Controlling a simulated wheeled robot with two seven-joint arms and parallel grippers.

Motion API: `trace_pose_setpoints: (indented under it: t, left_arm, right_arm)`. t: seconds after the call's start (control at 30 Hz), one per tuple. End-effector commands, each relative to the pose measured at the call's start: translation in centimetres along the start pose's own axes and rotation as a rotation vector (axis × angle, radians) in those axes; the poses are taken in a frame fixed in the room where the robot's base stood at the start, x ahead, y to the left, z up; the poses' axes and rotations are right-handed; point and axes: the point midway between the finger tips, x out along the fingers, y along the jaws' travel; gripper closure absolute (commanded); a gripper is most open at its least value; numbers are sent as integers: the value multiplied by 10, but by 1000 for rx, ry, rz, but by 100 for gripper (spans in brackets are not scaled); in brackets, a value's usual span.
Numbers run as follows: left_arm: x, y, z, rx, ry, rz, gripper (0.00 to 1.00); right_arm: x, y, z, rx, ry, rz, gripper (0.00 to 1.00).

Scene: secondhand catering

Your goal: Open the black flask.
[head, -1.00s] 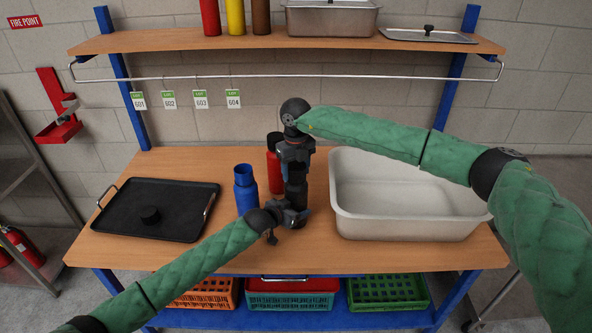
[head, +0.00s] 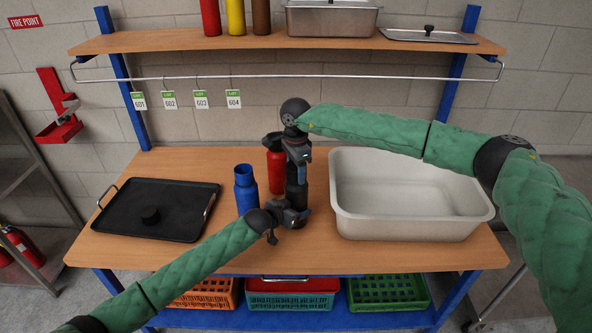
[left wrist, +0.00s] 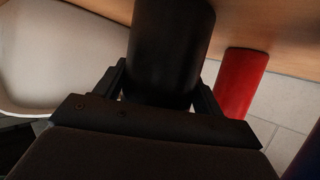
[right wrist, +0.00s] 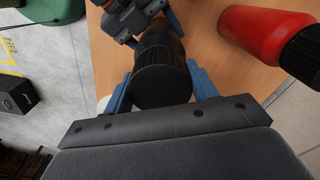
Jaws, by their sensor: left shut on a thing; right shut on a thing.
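The black flask (head: 297,192) stands upright on the table between the blue flask and the white tub. My left gripper (head: 295,214) is shut on its lower body, which fills the space between the fingers in the left wrist view (left wrist: 168,50). My right gripper (head: 298,160) is at the top of the flask, above the left one. In the right wrist view its blue fingers are shut on the dark ribbed lid (right wrist: 161,84). The grippers hide parts of the flask, and I cannot tell how loose the lid is.
A blue flask (head: 246,190) stands close left, and a red flask (head: 276,172) just behind. The white tub (head: 345,222) is close on the right. A rail (head: 360,78) runs above the back.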

Motion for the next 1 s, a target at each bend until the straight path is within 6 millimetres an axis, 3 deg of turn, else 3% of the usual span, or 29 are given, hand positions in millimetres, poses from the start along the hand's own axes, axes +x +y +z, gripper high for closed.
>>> trace_pose_setpoints:
  t: [1.0]
  left_arm:
    - [0,3,1,2,-1,4,94]
  right_arm:
    - [-2,0,-1,-1498,3,-3,70]
